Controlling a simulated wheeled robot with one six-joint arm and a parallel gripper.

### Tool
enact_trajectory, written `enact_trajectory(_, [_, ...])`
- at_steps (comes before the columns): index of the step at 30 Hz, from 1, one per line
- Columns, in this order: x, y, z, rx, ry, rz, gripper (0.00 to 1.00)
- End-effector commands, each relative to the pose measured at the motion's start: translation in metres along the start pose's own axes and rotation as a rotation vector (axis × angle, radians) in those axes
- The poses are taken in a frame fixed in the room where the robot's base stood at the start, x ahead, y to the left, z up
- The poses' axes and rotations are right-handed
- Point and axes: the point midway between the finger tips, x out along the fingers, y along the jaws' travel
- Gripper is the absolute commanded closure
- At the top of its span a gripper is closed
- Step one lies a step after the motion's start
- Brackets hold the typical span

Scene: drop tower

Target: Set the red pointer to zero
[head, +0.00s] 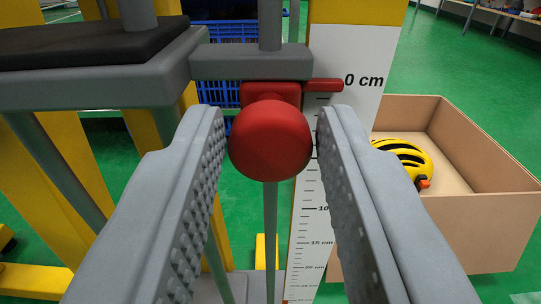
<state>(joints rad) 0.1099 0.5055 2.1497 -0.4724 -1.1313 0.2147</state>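The red pointer is a red slider with a round knob (270,140) on a vertical grey rod. Its red tip (323,85) lies over the white scale (345,65), level with or just below the "0 cm" label. The slider's top sits right under a grey block (252,62); I cannot tell if they touch. My gripper (270,125) is open, with one textured finger on each side of the knob. A narrow gap shows at the left finger; at the right the finger is very near the knob, and contact is unclear.
A cardboard box (480,225) with a yellow helmet (408,160) stands at the right. A grey platform with a black pad (90,45) is at the upper left, beside yellow posts (50,170). A blue crate (222,60) is behind. Green floor (420,70) is clear at the back right.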

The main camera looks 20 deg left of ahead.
Motion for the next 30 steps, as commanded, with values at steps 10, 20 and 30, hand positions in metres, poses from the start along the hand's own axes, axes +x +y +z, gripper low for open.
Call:
enact_trajectory(10, [0.000,0.000,-0.001,-0.001,0.000,0.000,0.52])
enact_trajectory(20, [-0.016,0.001,-0.001,-0.001,0.000,0.002,0.52])
enact_trajectory(30, [-0.082,0.001,0.000,0.001,-0.001,0.003,0.52])
